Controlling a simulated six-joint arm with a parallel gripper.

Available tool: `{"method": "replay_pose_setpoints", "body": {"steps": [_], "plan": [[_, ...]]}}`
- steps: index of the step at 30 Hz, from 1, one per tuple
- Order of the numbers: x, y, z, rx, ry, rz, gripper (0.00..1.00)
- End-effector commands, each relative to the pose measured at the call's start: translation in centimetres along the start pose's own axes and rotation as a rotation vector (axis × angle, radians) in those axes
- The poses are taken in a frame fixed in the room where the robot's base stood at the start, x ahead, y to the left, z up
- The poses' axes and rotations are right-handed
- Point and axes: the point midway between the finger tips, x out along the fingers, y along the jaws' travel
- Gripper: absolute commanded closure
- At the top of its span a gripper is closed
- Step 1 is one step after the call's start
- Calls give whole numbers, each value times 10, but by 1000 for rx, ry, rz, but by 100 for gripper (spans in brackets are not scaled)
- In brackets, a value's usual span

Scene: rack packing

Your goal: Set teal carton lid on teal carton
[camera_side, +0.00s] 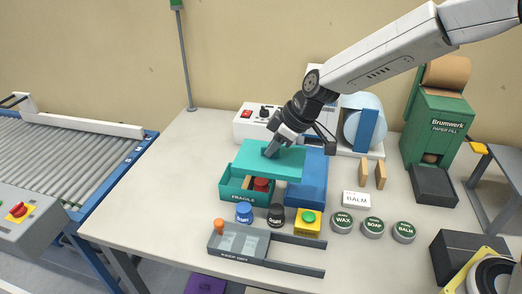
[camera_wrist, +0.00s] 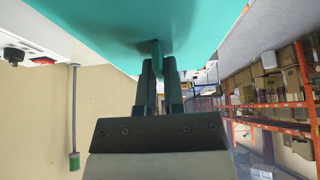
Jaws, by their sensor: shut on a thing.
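The teal carton lid (camera_side: 272,160) is held up by my gripper (camera_side: 270,152), which is shut on it. In the wrist view the gripper (camera_wrist: 159,70) pinches a small tab on the teal lid (camera_wrist: 130,25). The lid hovers over the teal carton (camera_side: 236,190), marked FRAGILE, and reaches past it to the right. The carton is open and holds a red-topped item (camera_side: 261,185) and something brown; the lid hides much of its inside and back. A gap shows between lid and carton.
A blue box (camera_side: 308,180) stands right beside the carton, partly under the lid. In front are a blue jar (camera_side: 244,212), a dark jar (camera_side: 276,215), a yellow block (camera_side: 307,221) and a grey tray (camera_side: 225,255). Round tins (camera_side: 373,228) and a BALM box (camera_side: 356,199) sit right.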

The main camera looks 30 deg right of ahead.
Motion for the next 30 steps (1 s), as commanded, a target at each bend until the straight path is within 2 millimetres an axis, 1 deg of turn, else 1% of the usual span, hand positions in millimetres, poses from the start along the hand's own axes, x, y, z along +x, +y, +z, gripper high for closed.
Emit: {"method": "replay_pose_setpoints", "body": {"steps": [1, 7, 19, 24, 30], "plan": [[6, 3, -3, 0, -2, -1, 100], [26, 16, -16, 0, -1, -1, 100], [77, 33, -21, 0, -1, -1, 100], [88, 37, -23, -1, 0, 0, 100], [91, 38, -23, -1, 0, 0, 100]]}}
